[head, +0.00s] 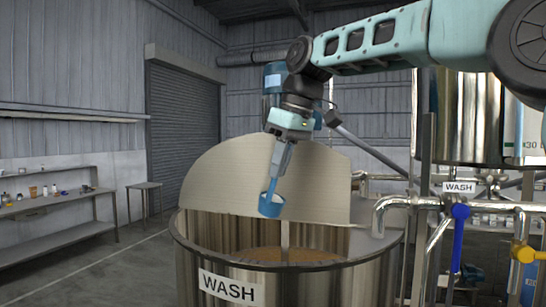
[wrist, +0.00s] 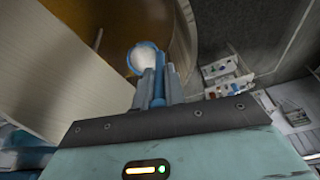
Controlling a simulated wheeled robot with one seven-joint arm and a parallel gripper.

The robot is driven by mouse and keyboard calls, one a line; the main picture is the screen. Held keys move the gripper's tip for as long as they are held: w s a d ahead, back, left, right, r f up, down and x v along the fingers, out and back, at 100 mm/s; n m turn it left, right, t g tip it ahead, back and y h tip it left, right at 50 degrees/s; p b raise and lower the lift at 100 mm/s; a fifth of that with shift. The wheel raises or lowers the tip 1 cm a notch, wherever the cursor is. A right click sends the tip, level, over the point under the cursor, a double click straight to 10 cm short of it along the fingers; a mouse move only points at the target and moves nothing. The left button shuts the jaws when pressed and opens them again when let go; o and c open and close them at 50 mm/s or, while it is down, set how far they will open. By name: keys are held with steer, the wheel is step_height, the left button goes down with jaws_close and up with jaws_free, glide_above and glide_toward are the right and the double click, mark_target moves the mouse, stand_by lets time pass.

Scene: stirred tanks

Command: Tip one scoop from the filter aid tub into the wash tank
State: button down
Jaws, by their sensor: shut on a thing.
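The wash tank (head: 355,285) is a steel vessel with a WASH label on its front. Its half lid (head: 215,178) stands raised, and brownish liquid (head: 275,254) shows inside. My gripper (head: 281,158) is shut on the handle of a blue scoop (head: 270,207). The scoop hangs over the tank's open half, near rim height and in front of the raised lid. In the wrist view, white powder fills the scoop's cup (wrist: 145,58) between the lid and the tank wall, beyond my gripper's fingers (wrist: 157,88). I do not see the filter aid tub.
Right of the tank are steel pipes with a blue valve handle (head: 459,230), a yellow valve (head: 522,252) and a WASH tag (head: 459,187). Shelves (head: 50,200) with small bottles stand at the left wall. The floor between is clear.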

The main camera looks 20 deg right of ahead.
steer(key=s+d+f+t+y+b, duration=0.3)
steer(key=f+t+y+b, duration=0.1)
steer(key=f+y+b, duration=0.1)
steer(key=shift+d+f+b, duration=0.2)
steer(key=shift+d+b, duration=0.2)
steer(key=f+t+y+b, duration=0.1)
steer(key=b, duration=0.4)
steer(key=s+d+f+t+y+b, duration=0.1)
steer(key=b, duration=0.5)
steer(key=f+y+b, duration=0.1)
steer(key=b, duration=0.4)
steer(key=shift+s+d+t+b, duration=0.2)
steer(key=shift+d+t+b, duration=0.1)
steer(key=shift+d+t, duration=0.1)
steer(key=b, duration=0.3)
steer(key=f+t+y+b, duration=0.1)
steer(key=b, duration=0.2)
steer(key=f+y+b, duration=0.1)
steer(key=b, duration=0.3)
steer(key=shift+s+d, duration=0.3)
steer(key=shift+d, duration=0.1)
steer(key=shift+s+d+f+t+y+b, duration=0.1)
steer(key=shift+t+y+b, duration=0.35)
steer(key=shift+b, duration=0.8)
steer(key=shift+r, duration=0.2)
